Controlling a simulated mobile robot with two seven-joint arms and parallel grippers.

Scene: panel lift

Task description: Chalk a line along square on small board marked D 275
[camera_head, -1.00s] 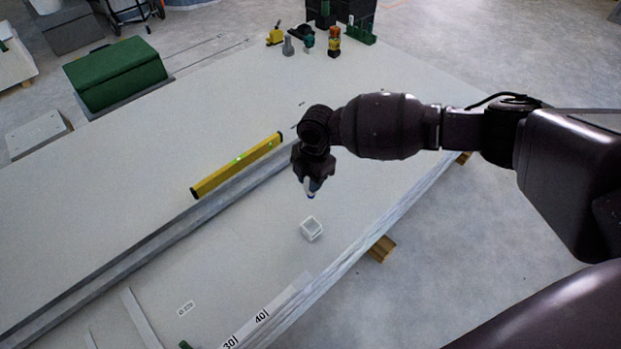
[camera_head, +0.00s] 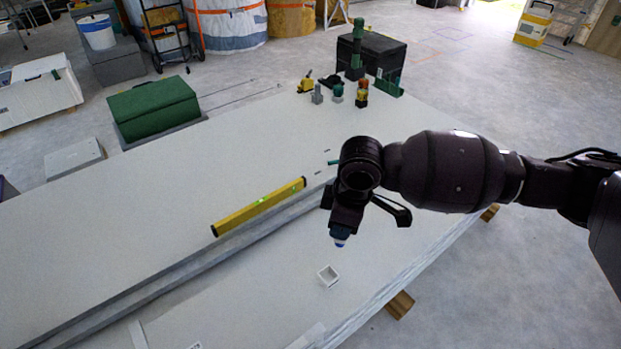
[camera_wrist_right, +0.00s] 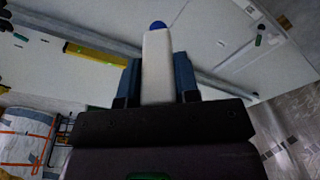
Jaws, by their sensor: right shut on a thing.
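My right gripper (camera_head: 341,226) is shut on a white chalk marker with a blue tip, which points down in the head view. The marker (camera_wrist_right: 158,65) shows between the two fingers in the right wrist view. A pale strip (camera_head: 137,335), perhaps the square, is cut off at the bottom left edge. A small label (camera_head: 194,346) is nearly cut off beside it, and its text cannot be read. My left gripper is out of view.
A yellow level (camera_head: 258,207) lies beside a long grey rail (camera_head: 200,263) crossing the board. Several small tools (camera_head: 337,94) stand at the far end, before a black box (camera_head: 385,58). A green box (camera_head: 153,106) stands on the floor at left.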

